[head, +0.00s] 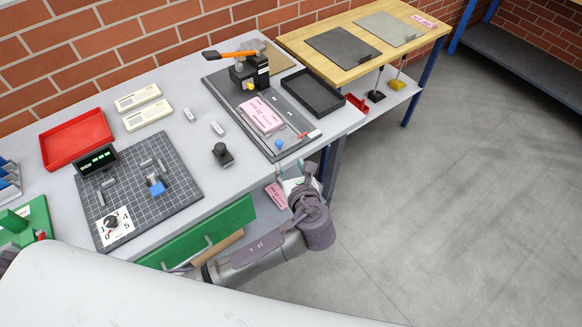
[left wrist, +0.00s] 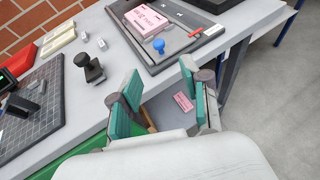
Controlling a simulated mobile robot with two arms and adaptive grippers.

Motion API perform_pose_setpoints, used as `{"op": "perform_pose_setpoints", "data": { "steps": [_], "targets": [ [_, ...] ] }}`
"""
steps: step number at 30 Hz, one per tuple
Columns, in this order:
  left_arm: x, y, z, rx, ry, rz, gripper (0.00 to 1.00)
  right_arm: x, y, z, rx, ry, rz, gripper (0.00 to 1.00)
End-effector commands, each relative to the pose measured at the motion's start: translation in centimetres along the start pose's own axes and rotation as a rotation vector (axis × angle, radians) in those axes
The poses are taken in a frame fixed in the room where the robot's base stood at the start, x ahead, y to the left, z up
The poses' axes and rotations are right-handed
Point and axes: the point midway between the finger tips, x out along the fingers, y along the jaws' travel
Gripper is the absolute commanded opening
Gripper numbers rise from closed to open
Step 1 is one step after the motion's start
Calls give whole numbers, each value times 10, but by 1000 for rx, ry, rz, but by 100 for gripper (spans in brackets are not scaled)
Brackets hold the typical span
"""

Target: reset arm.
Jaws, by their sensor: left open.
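My left gripper (head: 301,174) is just off the front edge of the grey-white workbench (head: 185,75), near its right end. My purple-grey arm reaches it from the lower left. In the left wrist view the gripper's two teal-padded fingers (left wrist: 160,92) are spread wide with nothing between them. They point toward the bench edge and the pink bundle (left wrist: 150,22) on a dark board. My right gripper is not in either view.
A dark stamp-like object (head: 222,154) stands near the edge. A green drawer (head: 205,232) is below. Floor (head: 440,210) is clear at right.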

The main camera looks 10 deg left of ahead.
Motion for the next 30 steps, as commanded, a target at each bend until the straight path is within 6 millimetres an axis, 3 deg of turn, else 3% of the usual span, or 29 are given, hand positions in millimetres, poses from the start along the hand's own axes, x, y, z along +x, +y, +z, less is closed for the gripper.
{"op": "perform_pose_setpoints", "data": {
  "steps": [15, 19, 23, 27, 30],
  "targets": [
    [-1, 0, 0, -1, 0, 0, 47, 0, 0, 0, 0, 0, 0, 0],
    [7, 3, -17, -29, 32, 1, 47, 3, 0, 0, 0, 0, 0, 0],
    [29, 15, -78, -147, 154, 9, 47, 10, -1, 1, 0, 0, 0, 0],
    [51, 44, -178, -389, 354, 67, 47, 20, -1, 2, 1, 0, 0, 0],
    [55, 72, -251, -593, 492, 149, 47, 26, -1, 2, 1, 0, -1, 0]
  ]
}}
